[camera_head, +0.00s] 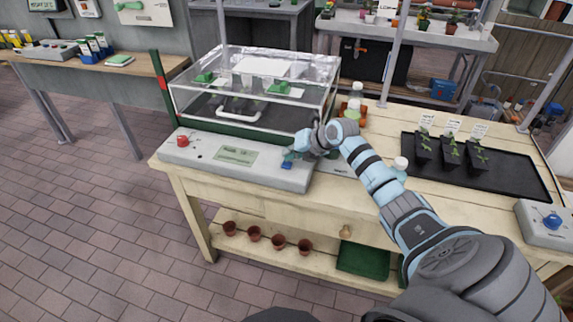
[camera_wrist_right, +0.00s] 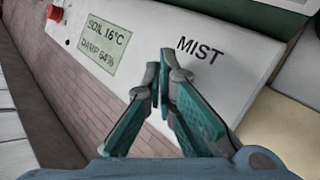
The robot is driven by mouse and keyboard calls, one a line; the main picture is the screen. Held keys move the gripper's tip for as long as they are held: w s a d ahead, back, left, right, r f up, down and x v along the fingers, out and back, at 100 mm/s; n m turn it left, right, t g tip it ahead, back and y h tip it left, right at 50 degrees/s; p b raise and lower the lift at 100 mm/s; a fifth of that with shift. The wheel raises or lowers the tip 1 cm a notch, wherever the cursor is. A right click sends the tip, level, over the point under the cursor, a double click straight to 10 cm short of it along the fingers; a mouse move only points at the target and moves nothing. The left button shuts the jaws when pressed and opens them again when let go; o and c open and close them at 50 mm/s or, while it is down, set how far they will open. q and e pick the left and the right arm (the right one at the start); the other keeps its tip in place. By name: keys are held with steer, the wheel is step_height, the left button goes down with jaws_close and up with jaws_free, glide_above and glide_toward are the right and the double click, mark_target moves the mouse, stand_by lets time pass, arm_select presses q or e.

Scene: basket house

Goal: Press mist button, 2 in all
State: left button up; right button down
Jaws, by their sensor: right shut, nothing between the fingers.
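The grey control panel (camera_head: 205,165) runs along the front of a clear-lidded propagator box on the wooden bench. It carries a red button (camera_head: 182,141), a green display (camera_head: 236,156) and a small blue part (camera_head: 287,163) at its right end, beside my right gripper (camera_head: 302,152). In the right wrist view the word MIST (camera_wrist_right: 200,48) is printed on the panel, just beyond the shut, empty fingers of my right gripper (camera_wrist_right: 163,68). The mist button is not visible there; the fingers may cover it. Whether they touch the panel I cannot tell. My left gripper is out of view.
The clear box (camera_head: 250,90) stands behind the panel with small green plants inside. A black tray (camera_head: 490,185) with several potted seedlings lies to the right. A second panel with a blue knob (camera_head: 552,221) stands at the far right. Small bottles stand behind my arm.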

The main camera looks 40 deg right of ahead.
mark_target(289, 163)
steer(key=shift+f, duration=0.3)
steer(key=shift+f+b, duration=0.35)
steer(key=shift+f, duration=0.1)
stand_by(0.6)
steer(key=shift+r+p, duration=0.9)
steer(key=shift+p, duration=0.05)
step_height(289, 163, up, 5)
steer(key=p, duration=0.5)
steer(key=shift+r, duration=0.1)
stand_by(0.5)
